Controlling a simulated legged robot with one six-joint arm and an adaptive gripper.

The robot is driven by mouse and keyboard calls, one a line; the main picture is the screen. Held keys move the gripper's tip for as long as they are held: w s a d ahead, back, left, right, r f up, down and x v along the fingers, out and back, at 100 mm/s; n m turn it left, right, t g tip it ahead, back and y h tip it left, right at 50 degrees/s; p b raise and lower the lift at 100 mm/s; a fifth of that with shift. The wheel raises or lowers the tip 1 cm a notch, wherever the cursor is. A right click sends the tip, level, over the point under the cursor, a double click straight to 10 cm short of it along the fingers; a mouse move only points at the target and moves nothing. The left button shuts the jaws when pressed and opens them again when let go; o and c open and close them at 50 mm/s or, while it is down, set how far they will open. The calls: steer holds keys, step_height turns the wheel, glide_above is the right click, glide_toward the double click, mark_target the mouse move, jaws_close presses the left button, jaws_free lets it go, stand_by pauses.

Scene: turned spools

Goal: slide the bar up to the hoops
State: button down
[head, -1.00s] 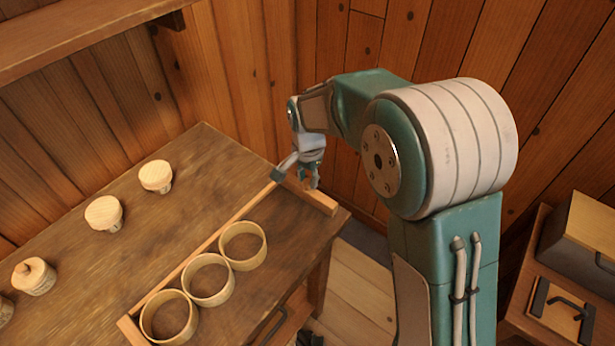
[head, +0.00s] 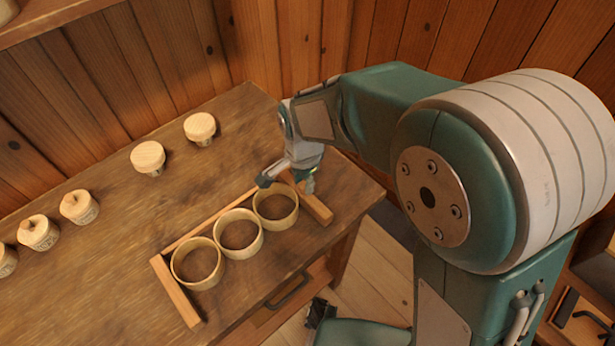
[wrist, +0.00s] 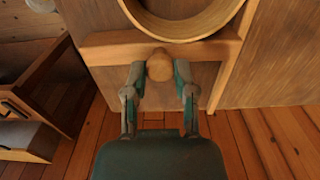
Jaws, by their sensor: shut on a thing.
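The bar (head: 318,208) is a light wooden strip lying across the right end of the row of hoops. It also shows in the wrist view (wrist: 105,50), with a round knob (wrist: 160,68) on it. My gripper (head: 287,182) is shut on this knob; its two fingers stand either side of it in the wrist view (wrist: 159,82). Three pale round hoops stand in a row: left (head: 178,275), middle (head: 240,255) and right (head: 275,222). The right hoop's rim meets the bar's edge in the wrist view (wrist: 185,37), seemingly touching. My gripper hides the bar's far end in the head view.
A fixed wooden rail (head: 208,222) runs behind the hoops, and an end strip (head: 175,292) closes the left side. Several turned spools (head: 147,157) stand towards the back of the wooden table (head: 110,225). A drawer handle (head: 288,291) is at the front.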

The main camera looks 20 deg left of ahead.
mark_target(302, 183)
steer(key=shift+c, duration=2.1)
jaws_free()
steer(key=shift+w+a, duration=0.1)
steer(key=shift+a, duration=0.05)
step_height(302, 183, up, 12)
steer(key=shift+f, duration=0.1)
